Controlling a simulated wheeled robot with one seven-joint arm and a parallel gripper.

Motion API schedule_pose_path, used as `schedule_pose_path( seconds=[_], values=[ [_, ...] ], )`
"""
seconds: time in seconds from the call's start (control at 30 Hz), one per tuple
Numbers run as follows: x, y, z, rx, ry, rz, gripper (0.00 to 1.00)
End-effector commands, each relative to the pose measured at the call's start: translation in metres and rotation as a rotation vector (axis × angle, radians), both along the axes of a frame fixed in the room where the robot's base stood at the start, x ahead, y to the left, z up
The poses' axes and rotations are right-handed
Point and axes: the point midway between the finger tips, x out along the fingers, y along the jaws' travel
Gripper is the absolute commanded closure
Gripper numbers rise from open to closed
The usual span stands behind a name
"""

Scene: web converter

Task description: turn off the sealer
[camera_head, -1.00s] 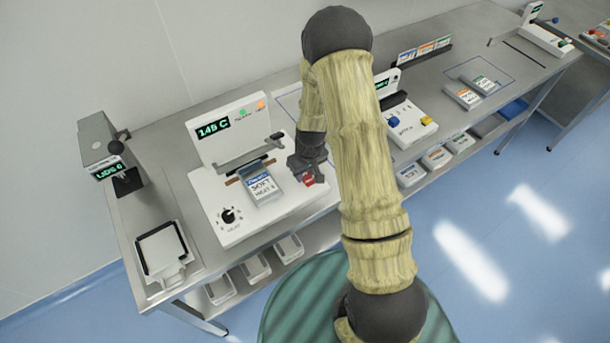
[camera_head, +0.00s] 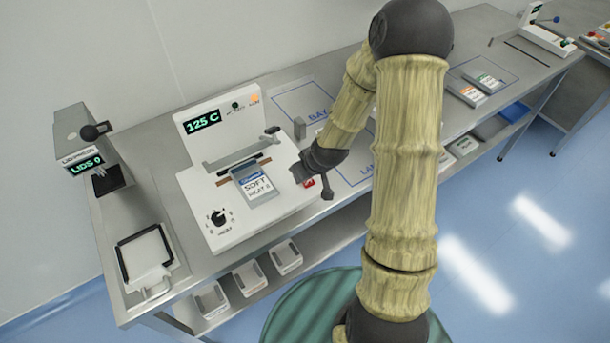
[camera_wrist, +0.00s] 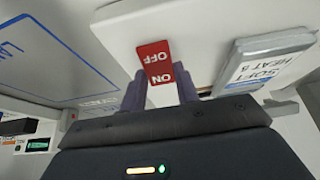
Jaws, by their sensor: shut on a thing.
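The white sealer (camera_head: 205,195) stands on the steel bench. Its display (camera_head: 203,121) reads 125 C, with a dark green lamp (camera_head: 235,105) and an orange lamp (camera_head: 254,99) beside it. A heat knob (camera_head: 218,217) is at its front left. The red switch (camera_head: 309,183) is at its right front corner, partly hidden by my gripper (camera_head: 302,173). In the wrist view, the red switch plate (camera_wrist: 155,62) reads OFF and ON. My gripper (camera_wrist: 160,85) has its fingers on either side of the switch, shut on it.
A "SOFT" pouch (camera_head: 258,187) lies on the sealer close left of my gripper. A lid press (camera_head: 82,145) reading "LIDS 0" and a black-rimmed tray (camera_head: 146,255) stand at left. Open marked bench areas lie to the right.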

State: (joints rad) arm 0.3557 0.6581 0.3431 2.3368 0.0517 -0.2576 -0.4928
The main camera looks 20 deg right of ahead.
Motion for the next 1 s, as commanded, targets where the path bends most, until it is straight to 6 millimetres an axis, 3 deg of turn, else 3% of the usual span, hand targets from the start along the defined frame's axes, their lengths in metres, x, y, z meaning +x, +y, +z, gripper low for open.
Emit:
schedule_pose_path(
  seconds=[0.2, 0.23, 0.3, 0.33, 0.7, 1.0],
  values=[
    [-0.001, 0.0, 0.0, 0.0, 0.003, 0.0, 0.92],
    [-0.001, 0.0, 0.0, 0.0, 0.003, 0.0, 0.63],
    [-0.001, 0.0, 0.0, 0.0, 0.003, 0.0, 0.5],
    [-0.001, 0.0, 0.0, 0.0, 0.003, 0.0, 0.47],
    [-0.001, -0.001, 0.003, -0.001, 0.002, 0.0, 0.47],
    [-0.014, -0.005, 0.031, -0.002, -0.001, -0.001, 0.47]
  ],
)
